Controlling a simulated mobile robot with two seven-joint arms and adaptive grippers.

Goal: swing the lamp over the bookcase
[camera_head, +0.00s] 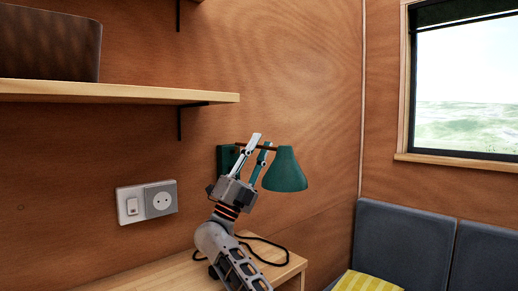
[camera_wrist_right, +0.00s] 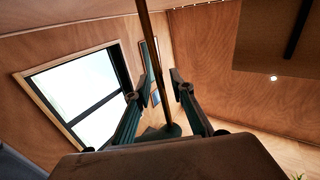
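The lamp has a green shade (camera_head: 285,172), a thin brown arm and a dark green wall mount (camera_head: 226,158). The shade hangs to the right of the mount, above a light wooden top (camera_head: 185,272) that seems to be the bookcase. My right gripper (camera_head: 260,142) is up at the lamp arm, between mount and shade, with its fingers apart. In the right wrist view the lamp arm (camera_wrist_right: 153,50) runs between the two open fingers (camera_wrist_right: 163,85). I cannot tell whether a finger touches it. My left gripper is not in view.
A wall shelf (camera_head: 120,92) with a dark brown container (camera_head: 50,42) is at upper left. A switch and socket plate (camera_head: 147,202) is on the wall. A black cable (camera_head: 265,255) lies on the wooden top. Grey cushions (camera_head: 405,240), a yellow pillow (camera_head: 368,283) and a window (camera_head: 465,85) are at right.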

